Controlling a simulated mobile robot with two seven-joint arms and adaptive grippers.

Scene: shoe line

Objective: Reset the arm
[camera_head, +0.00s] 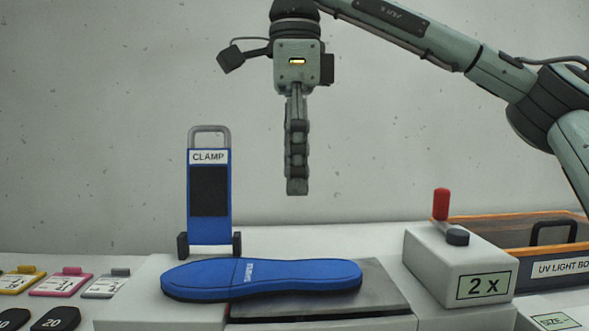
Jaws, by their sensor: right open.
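My right arm comes in from the right, and its gripper (297,190) hangs pointing straight down in the upper middle of the head view. It is seen edge-on, so one finger hides the other. It is open and empty, in free air above the blue shoe sole (260,278). The sole lies flat across the dark metal plate (375,290) and the white block to its left. My left gripper is not in view.
A blue clamp (209,195) stands upright behind the sole. A white box marked 2 x (460,267) with a red-topped lever (441,204) is at the right, before the orange-rimmed UV light box (535,217). Colored tags (62,283) lie at the left.

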